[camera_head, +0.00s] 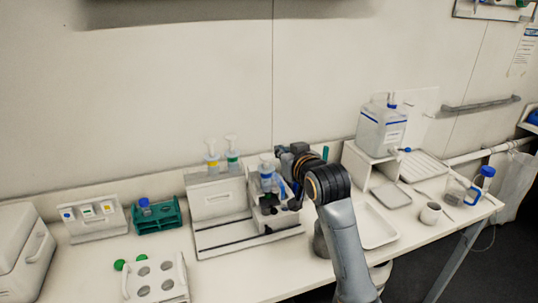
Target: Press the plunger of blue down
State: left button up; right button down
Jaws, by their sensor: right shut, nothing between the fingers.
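A white pump bottle with a blue band (266,182) stands on the white stepped stand near the middle of the bench, with its white plunger on top. My right arm comes in from the lower right and bends around at the bottle's right side. My right gripper (286,199) is shut and empty, close beside the blue bottle. I cannot tell whether it touches it. Two more pump bottles, yellow-banded (212,158) and green-banded (232,156), stand on a white box to the left. My left gripper is not in view.
A green rack (156,216) and a white control box (94,219) stand to the left. A holder with round openings (157,278) is at the front. A large clear carboy (381,131), white trays (377,225) and a cup (430,212) are to the right.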

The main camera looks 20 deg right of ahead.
jog(key=p, duration=0.6)
send_over(269, 172)
notch_tip(269, 172, down, 5)
jog(key=shift+r, duration=0.1)
jog(key=shift+f, duration=0.75)
